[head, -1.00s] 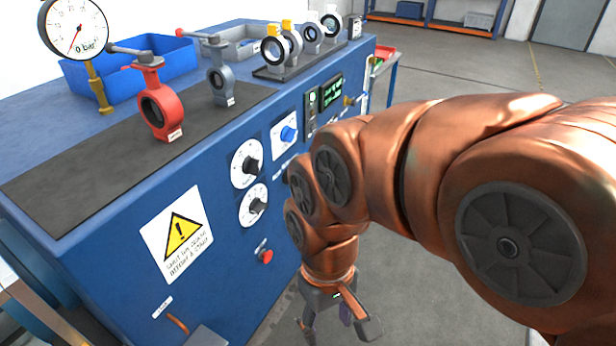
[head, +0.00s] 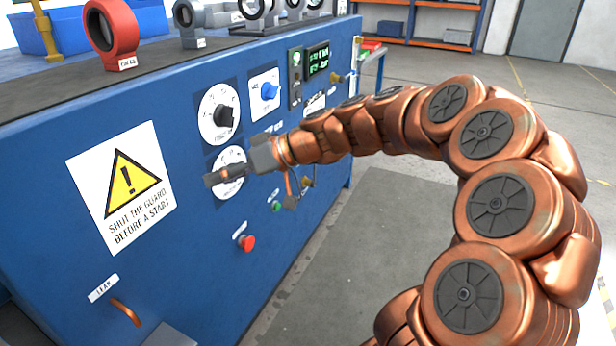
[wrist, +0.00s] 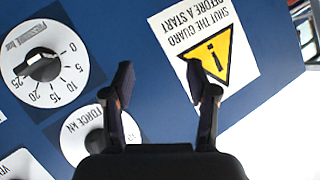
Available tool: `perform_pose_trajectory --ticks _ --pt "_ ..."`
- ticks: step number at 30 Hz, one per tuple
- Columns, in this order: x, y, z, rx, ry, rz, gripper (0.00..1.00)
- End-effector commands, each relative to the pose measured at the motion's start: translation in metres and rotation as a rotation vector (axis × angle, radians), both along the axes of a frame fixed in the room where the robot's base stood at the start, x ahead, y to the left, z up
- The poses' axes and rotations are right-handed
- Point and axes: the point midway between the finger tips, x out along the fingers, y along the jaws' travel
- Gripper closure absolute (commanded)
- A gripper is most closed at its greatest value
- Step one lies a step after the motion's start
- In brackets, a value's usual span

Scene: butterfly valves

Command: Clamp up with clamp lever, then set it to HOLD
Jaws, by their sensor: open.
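My gripper (head: 250,190) is open and empty in front of the blue bench's front panel, beside the lower dial. It also shows in the wrist view (wrist: 160,82), its two fingers spread with bare blue panel between them. I cannot pick out a lever marked clamp or a HOLD mark in either view. A small brass-coloured fitting (head: 307,182) is on the panel just right of my gripper, its label too small to read. An orange lever (head: 126,312) under a LEAK label sits low at the left.
The panel carries an upper dial (head: 222,115), a FORCE kN dial (wrist: 85,138) partly behind my gripper, a blue knob (head: 270,91), a red button (head: 247,243) and a warning sign (head: 122,187). A red valve (head: 112,35) stands on top. The floor at right is clear.

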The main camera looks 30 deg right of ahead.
Motion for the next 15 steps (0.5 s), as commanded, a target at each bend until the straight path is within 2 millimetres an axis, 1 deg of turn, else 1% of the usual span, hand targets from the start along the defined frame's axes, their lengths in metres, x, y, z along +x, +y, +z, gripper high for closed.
perform_pose_trajectory --ticks 1,2,3,5,6,8,9,11,12,15 --pt "0.016 -0.023 -0.023 0.026 -0.052 -0.042 0.42" --pt "0.025 -0.037 -0.027 0.037 -0.089 -0.066 0.42" --pt "0.036 -0.057 -0.032 0.05 -0.138 -0.101 0.42" --pt "0.051 -0.091 -0.042 0.06 -0.209 -0.161 0.42" --pt "0.06 -0.115 -0.049 0.066 -0.255 -0.204 0.42" --pt "0.069 -0.15 -0.061 0.067 -0.318 -0.267 0.42" --pt "0.074 -0.174 -0.07 0.067 -0.356 -0.31 0.42" --pt "0.079 -0.208 -0.081 0.057 -0.407 -0.371 0.42" --pt "0.08 -0.229 -0.088 0.049 -0.438 -0.41 0.42" --pt "0.081 -0.271 -0.104 0.03 -0.491 -0.488 0.42"
